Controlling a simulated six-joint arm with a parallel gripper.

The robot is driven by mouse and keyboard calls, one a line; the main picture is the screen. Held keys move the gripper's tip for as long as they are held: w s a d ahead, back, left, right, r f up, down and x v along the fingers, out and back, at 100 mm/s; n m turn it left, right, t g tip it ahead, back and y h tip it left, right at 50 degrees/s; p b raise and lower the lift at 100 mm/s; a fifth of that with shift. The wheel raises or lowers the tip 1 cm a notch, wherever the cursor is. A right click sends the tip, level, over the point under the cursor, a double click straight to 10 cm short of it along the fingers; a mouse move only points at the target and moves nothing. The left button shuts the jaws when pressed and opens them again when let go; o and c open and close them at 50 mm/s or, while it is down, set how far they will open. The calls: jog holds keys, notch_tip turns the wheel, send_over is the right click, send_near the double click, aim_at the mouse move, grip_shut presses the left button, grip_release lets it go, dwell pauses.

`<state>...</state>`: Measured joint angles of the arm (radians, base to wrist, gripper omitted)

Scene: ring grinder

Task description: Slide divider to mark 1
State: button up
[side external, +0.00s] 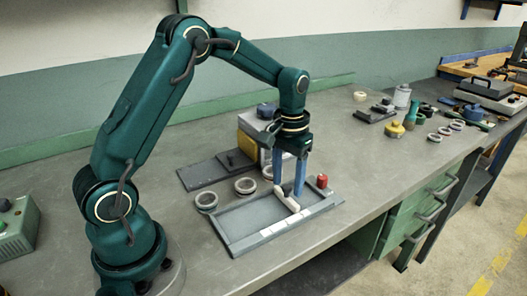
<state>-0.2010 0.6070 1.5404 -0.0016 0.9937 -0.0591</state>
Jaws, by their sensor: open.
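A shallow grey tray (228,228) lies on the bench in front of my arm. A pale bar that looks like the divider (283,198) crosses the tray right of its middle, with a small dark knob (287,189) on it. My gripper (288,188) points down over the divider with its two blue fingers apart. The fingers appear to stand on either side of the dark knob; contact cannot be told. Pale marks (300,217) run along the tray's front rim, but their numbers are too small to read.
A red knob (322,182) stands at the tray's right end. Metal rings (246,185) lie behind the tray, near a dark flat plate (205,172) and a grey and yellow machine (248,137). Several tools and rings crowd the bench to the right.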

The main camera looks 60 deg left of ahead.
grip_shut()
jog(key=shift+d+r, duration=0.1)
dwell(1.2)
